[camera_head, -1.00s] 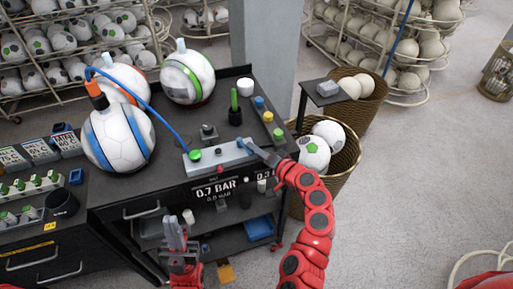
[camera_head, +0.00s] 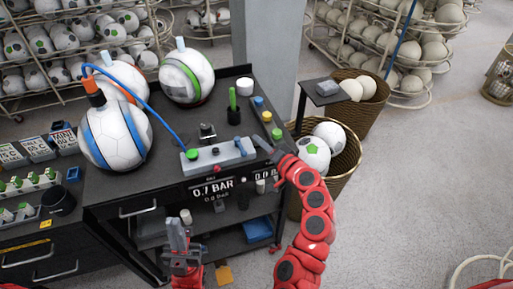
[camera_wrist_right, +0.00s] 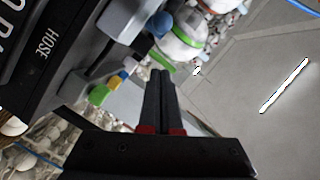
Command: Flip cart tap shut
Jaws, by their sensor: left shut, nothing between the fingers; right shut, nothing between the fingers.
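The grey valve block (camera_head: 213,158) sits on the black cart top, with a green knob (camera_head: 192,154) at its left. A small blue-grey lever that looks like the tap (camera_head: 241,146) is at the block's right end; its exact angle is too small to tell. My right gripper (camera_head: 258,141) is shut and empty, just right of the lever and apart from it. In the right wrist view its fingers (camera_wrist_right: 161,74) are together, below a blue part (camera_wrist_right: 160,23) beside a grey block (camera_wrist_right: 122,18). My left gripper (camera_head: 175,222) is shut and empty in front of the cart.
A ball with blue stripes (camera_head: 117,135) has an orange fitting and blue hose. The front display (camera_head: 212,190) reads about 0.1 BAR. Coloured buttons (camera_head: 267,117) line the cart's right edge. Baskets of balls (camera_head: 343,170) stand right; open floor lies beyond.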

